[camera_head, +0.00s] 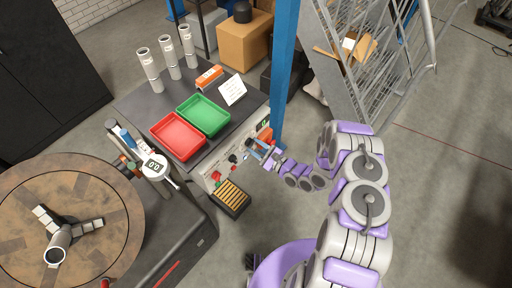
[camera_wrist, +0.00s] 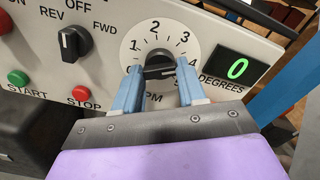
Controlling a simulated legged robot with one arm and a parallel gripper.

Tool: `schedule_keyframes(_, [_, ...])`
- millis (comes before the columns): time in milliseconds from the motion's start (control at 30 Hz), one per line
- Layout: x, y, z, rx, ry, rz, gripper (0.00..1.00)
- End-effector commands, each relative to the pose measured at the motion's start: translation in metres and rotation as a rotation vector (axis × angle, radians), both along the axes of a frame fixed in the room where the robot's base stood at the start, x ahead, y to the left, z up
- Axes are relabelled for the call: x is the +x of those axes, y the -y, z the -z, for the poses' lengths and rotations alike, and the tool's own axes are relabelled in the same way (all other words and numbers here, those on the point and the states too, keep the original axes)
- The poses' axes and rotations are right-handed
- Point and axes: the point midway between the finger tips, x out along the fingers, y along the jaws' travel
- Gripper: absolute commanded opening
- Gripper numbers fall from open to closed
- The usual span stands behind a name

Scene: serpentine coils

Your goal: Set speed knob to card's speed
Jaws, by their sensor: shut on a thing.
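The speed knob (camera_wrist: 158,58) is black and sits on a white dial marked with numbers and "RPM", partly covered by my fingers. My gripper (camera_wrist: 159,77) has its two blue fingers closed on the knob's left and right sides. Which number the knob points to is not clear. In the head view my gripper (camera_head: 262,150) is at the front panel (camera_head: 222,166) of the grey bench. A white card (camera_head: 232,90) with writing too small to read stands on the bench top.
Left of the dial are the REV/OFF/FWD switch (camera_wrist: 72,42), a green START button (camera_wrist: 18,78) and a red STOP button (camera_wrist: 81,93). A green display (camera_wrist: 238,68) reads 0 degrees. A blue post (camera_head: 284,65) stands close to my gripper's right.

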Motion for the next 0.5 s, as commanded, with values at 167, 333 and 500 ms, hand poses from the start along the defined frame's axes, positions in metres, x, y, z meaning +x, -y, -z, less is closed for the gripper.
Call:
schedule_keyframes(167, [0.001,0.0023,0.0026,0.064,-0.091,0.008,0.1])
schedule_keyframes(333, [0.0006,0.002,0.0028,0.108,-0.149,0.007,0.1])
schedule_keyframes(500, [0.0004,0.0018,0.003,0.131,-0.179,0.006,0.1])
